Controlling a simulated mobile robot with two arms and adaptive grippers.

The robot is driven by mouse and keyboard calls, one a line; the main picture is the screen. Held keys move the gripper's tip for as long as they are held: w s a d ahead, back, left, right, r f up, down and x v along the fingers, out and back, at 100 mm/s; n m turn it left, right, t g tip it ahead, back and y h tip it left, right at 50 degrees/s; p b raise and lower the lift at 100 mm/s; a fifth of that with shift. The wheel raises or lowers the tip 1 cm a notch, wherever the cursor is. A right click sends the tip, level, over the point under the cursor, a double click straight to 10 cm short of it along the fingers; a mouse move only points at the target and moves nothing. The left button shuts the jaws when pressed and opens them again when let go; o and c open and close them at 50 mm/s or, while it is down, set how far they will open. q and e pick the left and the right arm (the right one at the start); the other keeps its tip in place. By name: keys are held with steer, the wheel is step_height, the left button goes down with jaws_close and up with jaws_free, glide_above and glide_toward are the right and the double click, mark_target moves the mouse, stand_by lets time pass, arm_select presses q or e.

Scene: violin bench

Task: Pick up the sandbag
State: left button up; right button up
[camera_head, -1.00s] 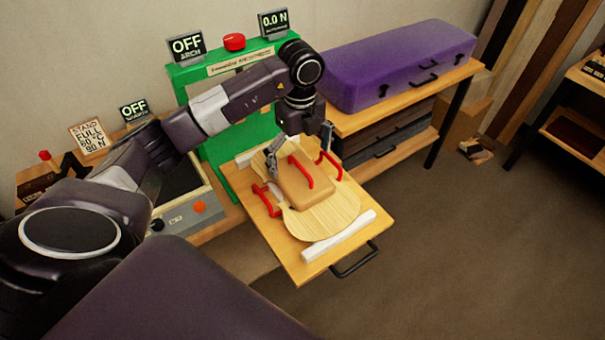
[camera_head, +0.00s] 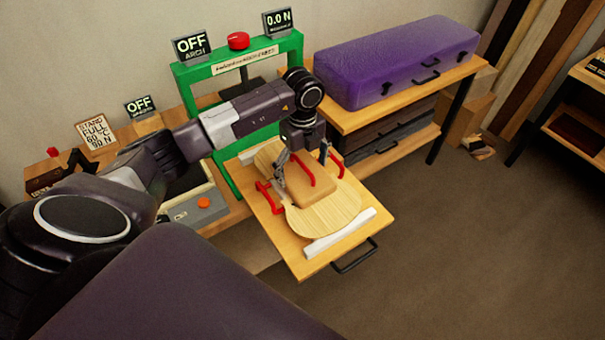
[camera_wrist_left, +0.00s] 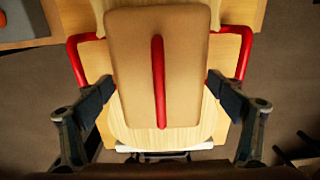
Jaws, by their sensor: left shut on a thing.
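The tan sandbag (camera_head: 318,193) with a red strap handle (camera_head: 303,169) lies on a pale wooden violin plate (camera_head: 335,215). In the left wrist view the sandbag (camera_wrist_left: 185,60) fills the middle, its handle running lengthwise. My left gripper (camera_head: 302,172) is over the sandbag, with one finger on each side of it. In the left wrist view its fingertips (camera_wrist_left: 163,84) press against the bag's two long sides. It is shut on the sandbag. Whether the bag has left the plate cannot be told. My right gripper is not in view.
Red handles (camera_head: 268,198) stand on both sides of the plate, close to my fingers. White strips (camera_head: 340,236) lie on the wooden board (camera_head: 300,262). A green press frame (camera_head: 225,175) stands behind. A purple case (camera_head: 395,60) lies on a shelf at the right.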

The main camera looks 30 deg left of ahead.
arm_select(q)
steer(key=c, duration=0.8)
steer(key=shift+w+r, duration=0.15)
steer(key=shift+c, duration=0.9)
steer(key=shift+r, duration=0.1)
